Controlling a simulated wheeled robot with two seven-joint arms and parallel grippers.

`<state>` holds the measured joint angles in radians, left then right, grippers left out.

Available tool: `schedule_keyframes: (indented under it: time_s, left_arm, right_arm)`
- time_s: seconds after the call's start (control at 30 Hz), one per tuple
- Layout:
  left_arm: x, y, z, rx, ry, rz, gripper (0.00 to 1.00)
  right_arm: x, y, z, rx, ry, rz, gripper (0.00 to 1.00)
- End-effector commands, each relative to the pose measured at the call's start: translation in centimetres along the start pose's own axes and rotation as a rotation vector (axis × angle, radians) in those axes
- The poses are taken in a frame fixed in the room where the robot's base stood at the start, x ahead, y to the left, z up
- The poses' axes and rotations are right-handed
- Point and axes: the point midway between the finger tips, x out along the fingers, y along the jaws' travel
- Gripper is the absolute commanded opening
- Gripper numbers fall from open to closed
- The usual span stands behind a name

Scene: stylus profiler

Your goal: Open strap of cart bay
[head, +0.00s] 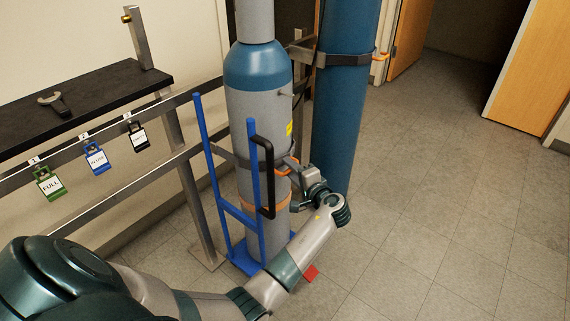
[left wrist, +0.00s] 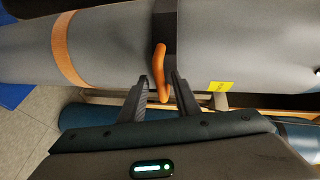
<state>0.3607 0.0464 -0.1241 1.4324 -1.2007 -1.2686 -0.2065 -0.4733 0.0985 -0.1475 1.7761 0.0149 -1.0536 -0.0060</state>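A blue cart (head: 257,224) holds a grey gas cylinder (head: 250,110) with a blue shoulder, standing upright. A dark strap (head: 226,154) runs around the cylinder at mid height, with an orange handle (head: 284,170) on its right side. The orange handle (left wrist: 161,72) hangs from the dark strap (left wrist: 165,30) in the left wrist view. My left gripper (head: 295,176) is at the handle. In the left wrist view my left gripper (left wrist: 163,87) has its fingers apart, with the handle's lower part between them. Contact with the handle is unclear. My right gripper is out of view.
A taller blue cylinder (head: 345,125) stands behind, held by a dark strap with an orange handle (head: 381,57). A metal rail at left carries green, blue and black tags (head: 95,158). A black shelf (head: 90,100) holds a wrench-like tool. Floor (head: 450,200) at right is clear.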

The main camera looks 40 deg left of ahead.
Motion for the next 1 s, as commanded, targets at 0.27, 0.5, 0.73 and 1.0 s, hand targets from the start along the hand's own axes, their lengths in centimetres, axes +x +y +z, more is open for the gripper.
schedule_keyframes:
  time_s: [0.27, 0.5, 0.73, 1.0]
  left_arm:
    - [-0.22, 0.16, -0.02, 0.000, 0.000, 0.000, 0.29]
    - [-0.21, 0.16, -0.01, 0.000, 0.000, 0.000, 0.13]
    - [-0.19, 0.18, 0.00, 0.000, -0.001, 0.000, 0.00]
    - [-0.22, 0.32, -0.15, -0.001, -0.009, 0.000, 0.00]
  right_arm:
    - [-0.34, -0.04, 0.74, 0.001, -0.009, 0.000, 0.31]
    - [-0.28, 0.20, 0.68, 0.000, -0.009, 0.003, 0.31]
    - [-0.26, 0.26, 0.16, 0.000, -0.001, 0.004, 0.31]
    - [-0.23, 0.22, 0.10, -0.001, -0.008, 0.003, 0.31]
